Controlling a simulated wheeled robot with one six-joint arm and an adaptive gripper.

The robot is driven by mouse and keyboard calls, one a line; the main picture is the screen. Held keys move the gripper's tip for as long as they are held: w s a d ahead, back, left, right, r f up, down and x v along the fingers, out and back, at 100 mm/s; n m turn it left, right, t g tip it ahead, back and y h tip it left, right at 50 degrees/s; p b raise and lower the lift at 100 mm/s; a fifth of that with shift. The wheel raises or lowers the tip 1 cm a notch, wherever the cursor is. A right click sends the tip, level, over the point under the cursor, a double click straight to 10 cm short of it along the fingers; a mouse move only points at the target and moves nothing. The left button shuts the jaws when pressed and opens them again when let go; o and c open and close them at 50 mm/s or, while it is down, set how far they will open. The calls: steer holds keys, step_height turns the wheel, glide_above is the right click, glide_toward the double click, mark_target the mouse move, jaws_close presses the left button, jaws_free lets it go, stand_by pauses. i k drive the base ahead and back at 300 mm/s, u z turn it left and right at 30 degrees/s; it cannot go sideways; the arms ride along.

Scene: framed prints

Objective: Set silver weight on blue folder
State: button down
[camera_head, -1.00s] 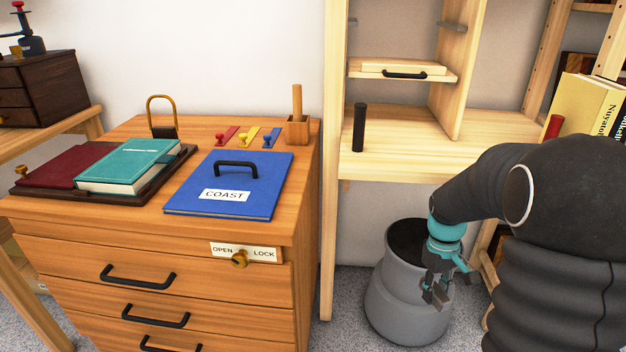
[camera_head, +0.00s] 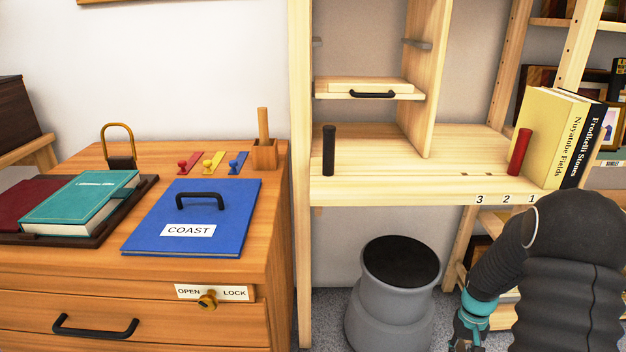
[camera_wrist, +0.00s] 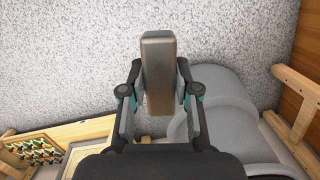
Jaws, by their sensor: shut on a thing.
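The blue folder (camera_head: 196,216) lies flat on top of the wooden drawer cabinet at the left, with a black handle and a COAST label on it. My gripper (camera_wrist: 158,92) is shut on the silver weight (camera_wrist: 158,62), a grey block with a brownish lower part, above the speckled floor in the wrist view. In the head view my gripper (camera_head: 466,340) is low at the right, partly cut off by the bottom edge. The weight cannot be made out there.
A grey stool (camera_head: 385,306) stands between the cabinet (camera_head: 262,230) and my arm. A teal book (camera_head: 82,204) lies left of the folder. Pegs and a wooden holder (camera_head: 264,156) are behind it. A light wood shelf (camera_head: 400,165) with upright books is at the right.

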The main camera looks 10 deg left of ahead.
mark_target(210, 190)
steer(key=z, duration=2.05)
steer(key=k, duration=2.35)
steer(key=u, duration=1.95)
